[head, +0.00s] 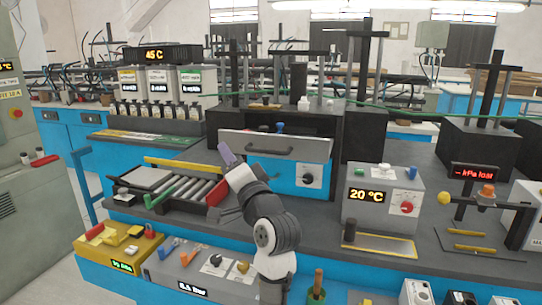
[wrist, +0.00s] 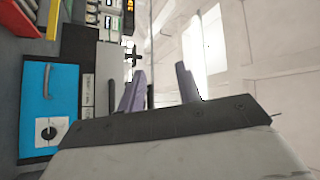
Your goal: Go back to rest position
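My gripper (head: 226,154) is raised in the middle of the head view, in front of the black oven-like unit (head: 275,146) and above the grey bench. In the wrist view my gripper (wrist: 162,88) has its two purple-grey fingers standing apart with nothing between them, so it is open and empty. The wrist view is turned on its side, with the bright wall and windows to the right. My arm rises from the bottom middle of the head view and hides part of the bench behind it.
A roller tray (head: 180,190) with a red end lies left of my arm. A 20 °C box (head: 384,195) with a red knob stands right.

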